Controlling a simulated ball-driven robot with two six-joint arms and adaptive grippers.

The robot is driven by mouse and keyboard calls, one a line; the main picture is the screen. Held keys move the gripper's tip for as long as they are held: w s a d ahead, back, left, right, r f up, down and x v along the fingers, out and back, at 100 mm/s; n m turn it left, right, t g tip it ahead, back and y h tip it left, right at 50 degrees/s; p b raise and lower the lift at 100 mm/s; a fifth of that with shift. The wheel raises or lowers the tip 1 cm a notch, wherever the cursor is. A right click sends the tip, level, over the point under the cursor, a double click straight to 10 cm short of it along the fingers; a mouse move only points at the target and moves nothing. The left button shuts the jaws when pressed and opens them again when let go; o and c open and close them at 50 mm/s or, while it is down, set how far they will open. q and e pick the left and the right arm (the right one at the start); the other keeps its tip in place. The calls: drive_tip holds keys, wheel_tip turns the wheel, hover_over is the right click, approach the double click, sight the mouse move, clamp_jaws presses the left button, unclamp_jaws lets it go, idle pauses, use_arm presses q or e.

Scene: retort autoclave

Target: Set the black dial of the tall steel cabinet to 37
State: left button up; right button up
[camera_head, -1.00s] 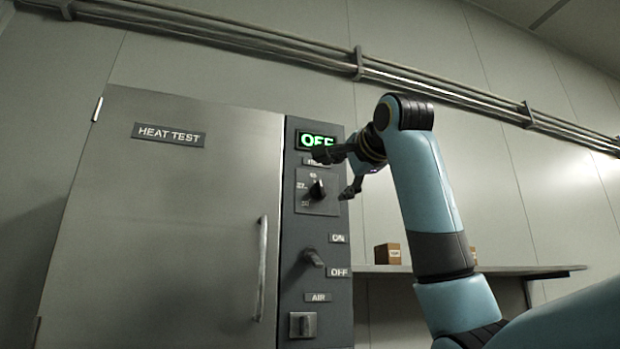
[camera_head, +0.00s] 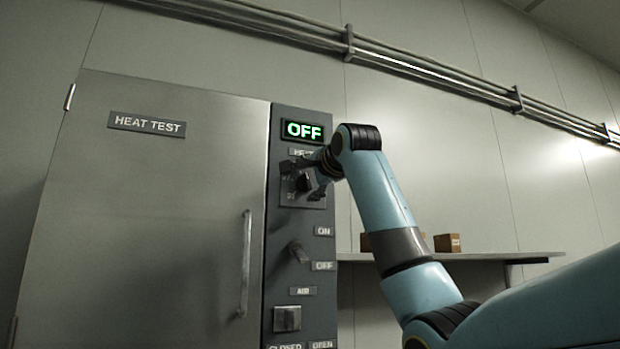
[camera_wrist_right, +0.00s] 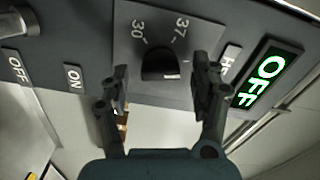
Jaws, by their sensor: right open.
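The tall steel cabinet (camera_head: 150,215) fills the left of the head view, with a dark control panel on its right side. Its black dial (camera_wrist_right: 160,65) sits on a square plate in the right wrist view, with 30 and 37 printed beside it. I cannot tell which number it points to. My right gripper (camera_head: 304,178) is open in front of the dial and partly hides it in the head view. In the wrist view its two fingers stand on either side of the dial. My left gripper is not in view.
A green OFF display (camera_head: 303,131) is just above the dial plate. An ON/OFF lever (camera_head: 298,252) and a square AIR knob (camera_head: 287,318) are below. The door handle (camera_head: 245,263) stands out at left. A wall shelf (camera_head: 480,257) with small boxes is at right.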

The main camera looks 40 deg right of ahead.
drive_tip(key=shift+c, duration=0.2)
drive_tip(key=c, duration=1.1)
drive_tip(key=n+p, duration=0.1)
drive_tip(key=n, duration=0.4)
drive_tip(key=shift+n, duration=0.4)
drive_tip(key=n+p, duration=0.2)
drive_tip(key=n, duration=0.3)
drive_tip(key=shift+n, duration=0.4)
